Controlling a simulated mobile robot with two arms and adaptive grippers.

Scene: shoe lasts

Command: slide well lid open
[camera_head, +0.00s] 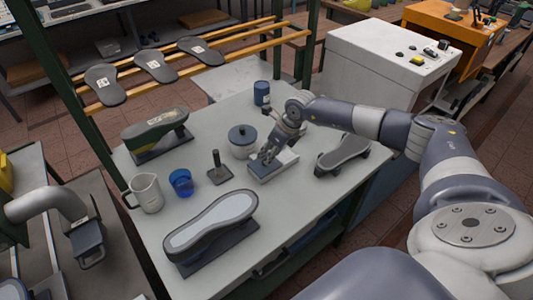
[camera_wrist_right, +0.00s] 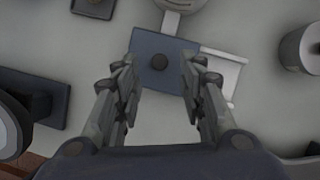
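A low pale box, the well (camera_head: 287,164), stands mid-table with a flat blue-grey lid (camera_head: 259,170) on it. In the right wrist view the lid (camera_wrist_right: 145,47) is a square plate with a dark round knob (camera_wrist_right: 160,62). The pale well (camera_wrist_right: 232,72) shows past the lid's right side; its inside is not clear. My right gripper (camera_head: 266,157) is over the lid, and in its wrist view the gripper (camera_wrist_right: 160,72) is open, fingers on either side of the knob with gaps.
A lidded grey pot (camera_head: 242,143) stands just behind the well, and a small stamp-like tool (camera_head: 217,169) to its left. A blue cup (camera_head: 181,183), a pitcher (camera_head: 147,194) and shoe lasts (camera_head: 210,224) stand around. A dark last (camera_head: 343,152) is to the right. The front right tabletop is clear.

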